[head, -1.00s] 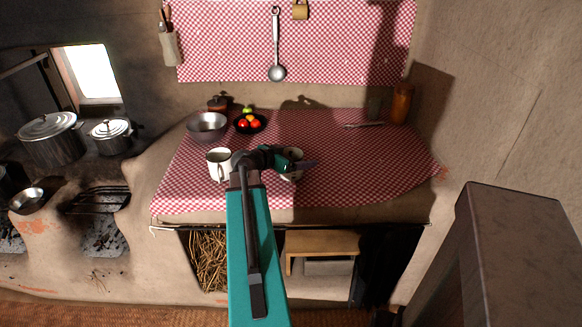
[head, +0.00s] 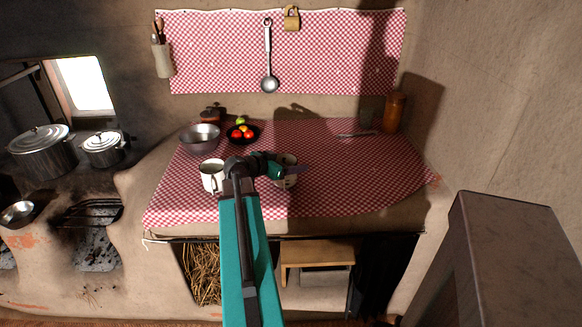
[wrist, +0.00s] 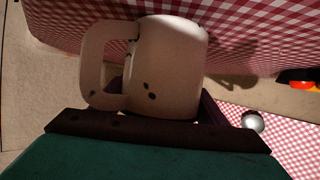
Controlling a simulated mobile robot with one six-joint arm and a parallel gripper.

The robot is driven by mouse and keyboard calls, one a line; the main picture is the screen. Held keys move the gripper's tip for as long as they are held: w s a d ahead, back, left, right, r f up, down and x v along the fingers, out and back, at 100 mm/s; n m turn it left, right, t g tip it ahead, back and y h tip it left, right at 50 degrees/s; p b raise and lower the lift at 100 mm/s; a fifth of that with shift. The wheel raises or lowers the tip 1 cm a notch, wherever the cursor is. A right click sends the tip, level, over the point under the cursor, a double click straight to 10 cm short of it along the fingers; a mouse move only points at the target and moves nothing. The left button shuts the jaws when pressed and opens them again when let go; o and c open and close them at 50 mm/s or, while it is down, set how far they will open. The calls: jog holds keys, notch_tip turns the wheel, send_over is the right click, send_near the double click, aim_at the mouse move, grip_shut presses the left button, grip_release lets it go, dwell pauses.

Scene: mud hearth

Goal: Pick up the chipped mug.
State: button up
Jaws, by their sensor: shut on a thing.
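The chipped mug (wrist: 172,65) is cream-white with several dark chips and a handle on the left in the wrist view. My gripper (wrist: 163,96) is shut on its body, with one dark finger on each side. In the head view the mug (head: 290,180) stands at the middle of the checked counter, partly hidden by my gripper (head: 286,168). I cannot tell whether its base touches the cloth. A second pale mug (head: 211,176) stands on the cloth to the left of my arm.
A metal bowl (head: 199,139) and a dark fruit bowl (head: 242,134) stand behind on the red checked cloth (head: 345,185). The cloth right of my gripper is clear.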

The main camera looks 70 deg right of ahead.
jog(key=shift+r, duration=0.75)
jog(key=shift+a+r+b, duration=0.25)
jog(key=shift+a+b, duration=0.05)
jog(key=w+a+b, duration=0.2)
jog(key=a+b, duration=0.1)
jog(key=a, duration=0.4)
jog(key=shift+a+r+b, duration=0.15)
jog(key=shift+r+b, duration=0.05)
jog(key=shift+b, duration=0.15)
jog(key=b, duration=0.3)
jog(key=shift+a, duration=0.2)
jog(key=a+b, duration=0.1)
jog(key=b, duration=0.4)
jog(key=shift+w+r, duration=0.1)
jog(key=shift+w, duration=0.05)
jog(key=a+b, duration=0.1)
jog(key=b, duration=0.3)
jog(key=shift+b, duration=0.4)
